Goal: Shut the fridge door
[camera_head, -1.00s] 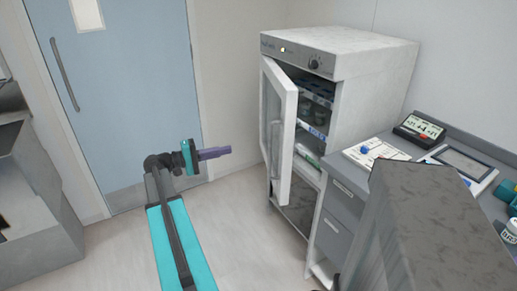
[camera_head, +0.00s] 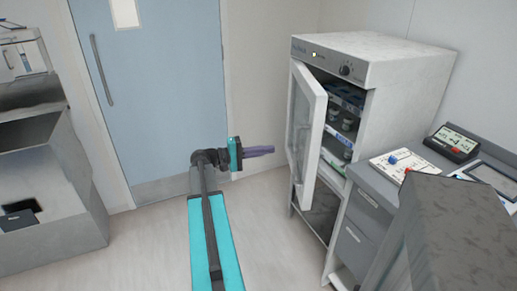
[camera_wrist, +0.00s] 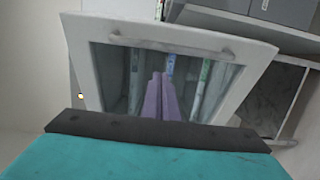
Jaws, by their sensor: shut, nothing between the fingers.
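The fridge (camera_head: 395,62) is a white-grey cabinet against the wall at the right of the head view. Its framed glass door (camera_head: 306,125) stands partly open, swung out to the left, and shelves with items show through the gap. My gripper (camera_head: 272,150) has purple fingers that are shut and empty. In the head view they point right, toward the door, with a visible gap before it. In the wrist view the shut fingers (camera_wrist: 161,98) show in front of the door's glass, and the door's handle bar (camera_wrist: 172,46) runs across above them. Touch cannot be seen.
A grey drawer unit (camera_head: 362,222) stands right of the fridge, with a clipboard (camera_head: 400,165) and a device with a display (camera_head: 456,142) on top. A blue room door (camera_head: 150,95) is behind my arm. A grey cabinet (camera_head: 50,190) stands left. Floor between is clear.

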